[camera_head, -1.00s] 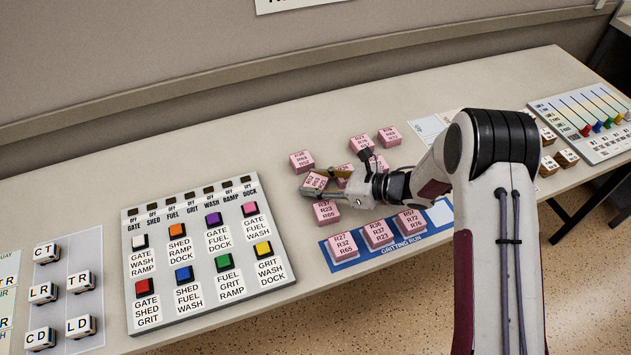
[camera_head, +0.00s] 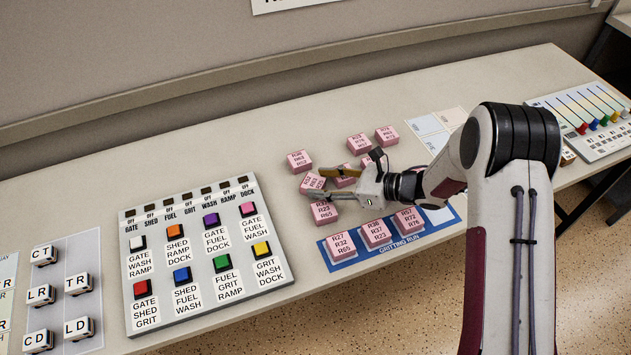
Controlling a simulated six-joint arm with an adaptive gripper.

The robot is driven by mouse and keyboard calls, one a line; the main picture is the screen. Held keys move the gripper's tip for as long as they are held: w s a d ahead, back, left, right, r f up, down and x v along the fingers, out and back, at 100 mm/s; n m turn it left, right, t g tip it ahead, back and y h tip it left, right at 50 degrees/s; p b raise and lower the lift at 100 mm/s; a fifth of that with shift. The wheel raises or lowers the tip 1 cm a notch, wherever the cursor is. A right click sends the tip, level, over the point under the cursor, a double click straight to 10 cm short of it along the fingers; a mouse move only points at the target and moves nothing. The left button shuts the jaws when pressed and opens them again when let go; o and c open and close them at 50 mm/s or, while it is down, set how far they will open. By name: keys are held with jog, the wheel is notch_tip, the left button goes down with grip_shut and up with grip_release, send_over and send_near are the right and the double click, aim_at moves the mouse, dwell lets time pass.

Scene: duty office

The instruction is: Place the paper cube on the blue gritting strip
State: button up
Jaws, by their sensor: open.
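Several pink paper cubes with printed codes lie loose on the desk; the frames do not tell which one is meant. My gripper (camera_head: 316,183) is open, low among them, its fingers pointing left. One paper cube (camera_head: 312,181) is at the fingertips, and another paper cube (camera_head: 345,180) shows between the fingers, partly hidden. I cannot tell whether the fingers touch either. A paper cube (camera_head: 324,213) lies just in front of the near finger. The blue gritting strip (camera_head: 398,247) lies nearer the desk's front edge. Three cubes sit on it, and its right-end white space (camera_head: 438,214) is bare.
Other pink cubes (camera_head: 300,160) lie behind my gripper. A button panel (camera_head: 205,260) stands to the left, with lettered blocks (camera_head: 78,283) beyond it. A slider panel (camera_head: 590,122) is at the far right. The desk behind the cubes is clear.

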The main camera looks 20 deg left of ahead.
jog(key=v, duration=0.8)
jog(key=shift+d+r, duration=0.15)
jog(key=shift+d, duration=0.2)
dwell(0.4)
